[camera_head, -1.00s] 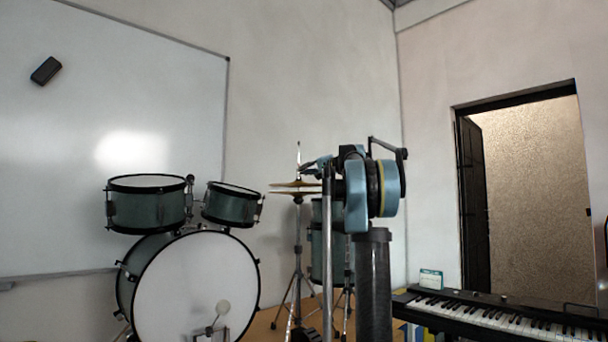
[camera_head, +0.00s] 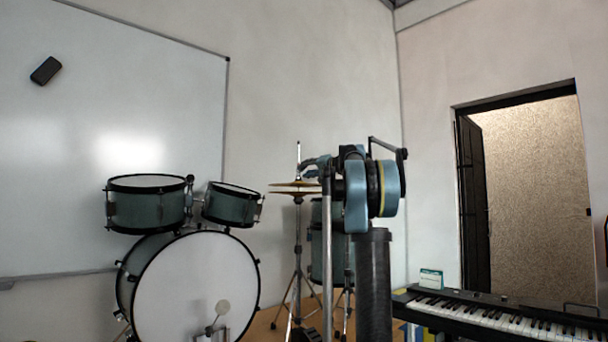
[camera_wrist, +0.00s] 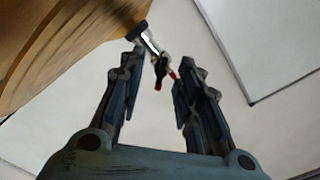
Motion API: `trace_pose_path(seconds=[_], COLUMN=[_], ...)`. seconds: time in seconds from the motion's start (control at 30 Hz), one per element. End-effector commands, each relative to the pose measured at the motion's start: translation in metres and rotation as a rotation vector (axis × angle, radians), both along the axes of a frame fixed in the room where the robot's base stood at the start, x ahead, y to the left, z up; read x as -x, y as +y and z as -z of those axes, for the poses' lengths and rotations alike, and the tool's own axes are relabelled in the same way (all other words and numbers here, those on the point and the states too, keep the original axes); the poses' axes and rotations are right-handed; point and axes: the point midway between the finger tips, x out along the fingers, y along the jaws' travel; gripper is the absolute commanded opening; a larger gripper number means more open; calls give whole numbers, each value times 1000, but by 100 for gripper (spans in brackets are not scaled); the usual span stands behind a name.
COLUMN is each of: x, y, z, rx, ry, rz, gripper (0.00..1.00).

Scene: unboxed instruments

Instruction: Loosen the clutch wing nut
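The hi-hat cymbals (camera_head: 293,187) sit on a stand with a thin rod rising above them. In the wrist view, the cymbal (camera_wrist: 55,45) fills the upper left, and the clutch (camera_wrist: 149,42) sticks out from it with a silver collar. A small dark part with red ends (camera_wrist: 160,72), which seems to be the clutch wing nut, lies on the rod between my fingers. My gripper (camera_wrist: 162,64) is open, with one finger on each side of it and a visible gap to the right finger. Contact with the left finger is unclear. In the head view, my gripper (camera_head: 313,168) is beside the rod above the cymbals.
Drums stand around the stand: a bass drum (camera_head: 196,290) and two toms (camera_head: 147,206) to the left, and a floor drum (camera_head: 318,250) behind. A whiteboard (camera_head: 80,120) covers the left wall. A keyboard (camera_head: 500,312) and a doorway (camera_head: 530,190) are at the right.

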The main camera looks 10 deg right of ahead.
Motion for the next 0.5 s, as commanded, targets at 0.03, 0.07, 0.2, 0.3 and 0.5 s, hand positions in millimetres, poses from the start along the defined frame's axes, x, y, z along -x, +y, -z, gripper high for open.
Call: trace_pose_path(seconds=[0.03, 0.07, 0.2, 0.3, 0.5], x=[0, 0, 3, 9, 22], y=[0, 0, -2, -6, -16], z=[0, 0, 0, 0, 0], rx=[0, 0, 0, -1, -1], ry=[0, 0, 0, 1, 1], rz=[0, 0, 0, 0, 1], gripper=[32, 32, 32, 32, 32])
